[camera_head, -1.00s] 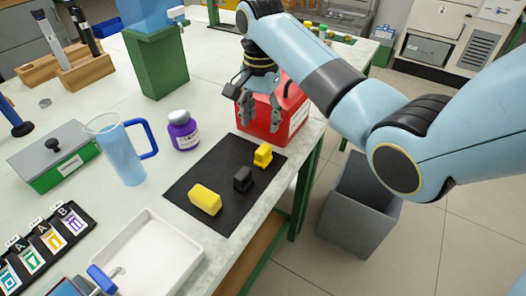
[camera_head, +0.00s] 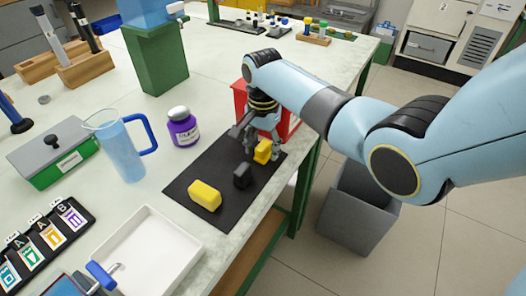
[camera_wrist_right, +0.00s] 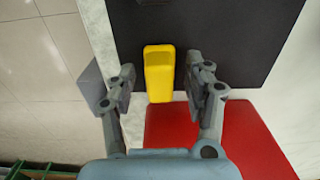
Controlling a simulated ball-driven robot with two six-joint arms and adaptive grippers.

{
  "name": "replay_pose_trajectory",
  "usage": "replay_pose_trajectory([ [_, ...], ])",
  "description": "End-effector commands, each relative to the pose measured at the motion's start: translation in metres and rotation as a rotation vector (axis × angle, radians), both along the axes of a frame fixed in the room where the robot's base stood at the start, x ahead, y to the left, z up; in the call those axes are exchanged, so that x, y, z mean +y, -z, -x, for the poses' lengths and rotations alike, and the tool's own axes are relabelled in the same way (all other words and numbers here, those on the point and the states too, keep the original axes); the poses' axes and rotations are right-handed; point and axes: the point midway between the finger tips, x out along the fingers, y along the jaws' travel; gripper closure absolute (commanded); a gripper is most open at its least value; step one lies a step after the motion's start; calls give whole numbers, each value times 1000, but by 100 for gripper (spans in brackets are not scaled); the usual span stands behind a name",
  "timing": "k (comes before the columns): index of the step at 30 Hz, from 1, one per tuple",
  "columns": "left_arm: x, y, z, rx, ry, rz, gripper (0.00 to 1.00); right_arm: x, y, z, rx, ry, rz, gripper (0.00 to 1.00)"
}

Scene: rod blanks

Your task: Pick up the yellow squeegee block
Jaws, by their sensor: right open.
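A small yellow block with a stepped shape, which looks like the squeegee block (camera_head: 262,153), stands near the far right end of the black mat (camera_head: 222,158). My right gripper (camera_head: 262,143) is right above it, fingers pointing down. In the right wrist view the yellow block (camera_wrist_right: 158,75) lies between the two spread fingers of the right gripper (camera_wrist_right: 161,78), with a gap on each side. The right gripper is open and holds nothing. A larger yellow block (camera_head: 204,196) lies at the near left of the mat. My left gripper is not in view.
A black block (camera_head: 242,177) sits on the mat between the yellow ones. A red box (camera_head: 239,98) stands just behind my right gripper. A purple jar (camera_head: 183,130), a blue jug (camera_head: 121,152) and a white tray (camera_head: 150,250) stand left of the mat. The table edge is close on the right.

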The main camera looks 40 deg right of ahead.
Motion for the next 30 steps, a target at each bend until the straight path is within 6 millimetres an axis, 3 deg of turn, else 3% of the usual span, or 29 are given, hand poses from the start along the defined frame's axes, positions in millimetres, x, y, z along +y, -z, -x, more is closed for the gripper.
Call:
replay_pose_trajectory([
  [2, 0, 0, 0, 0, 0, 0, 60, 0, 0, 0, 0, 0, 0, 48],
  [14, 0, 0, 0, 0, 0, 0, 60, 0, -1, 0, 1, 0, 0, 99],
  [24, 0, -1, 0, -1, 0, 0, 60, 0, -3, 0, 0, 0, 0, 100],
  [30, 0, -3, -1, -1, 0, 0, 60, 0, -21, -1, -3, 0, 1, 100],
])
